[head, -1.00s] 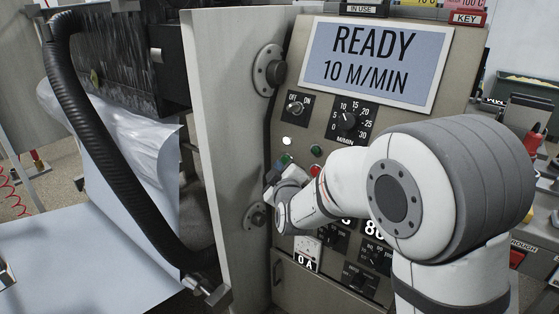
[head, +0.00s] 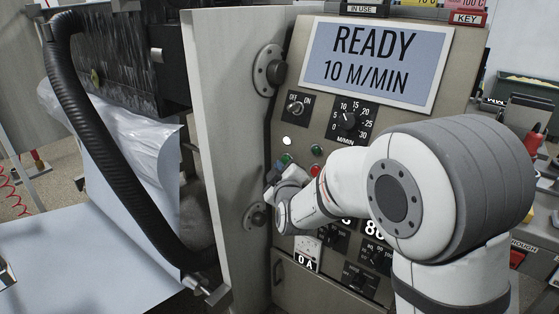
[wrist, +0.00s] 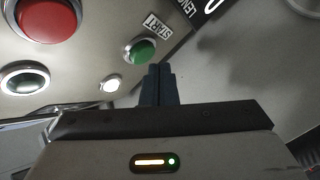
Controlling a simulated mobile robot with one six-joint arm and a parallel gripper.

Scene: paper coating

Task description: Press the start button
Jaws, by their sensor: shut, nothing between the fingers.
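The green start button (wrist: 140,50) sits on the panel beside a START label (wrist: 159,26) in the wrist view. In the head view a green button (head: 286,159) shows just above my wrist. My gripper (wrist: 158,72) is shut and empty, its fingertips just below and slightly right of the start button in the wrist view. I cannot tell whether the tips touch the button. In the head view the fingertips are hard to make out beside my wrist. The display (head: 376,62) reads READY, 10 M/MIN.
A large red button (wrist: 48,25), a dark green button (wrist: 24,80) and a lit white lamp (wrist: 111,84) are near the start button. The OFF/ON switch (head: 296,108) and speed dial (head: 348,120) are above. A grey cabinet side (head: 225,150) stands left of the panel.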

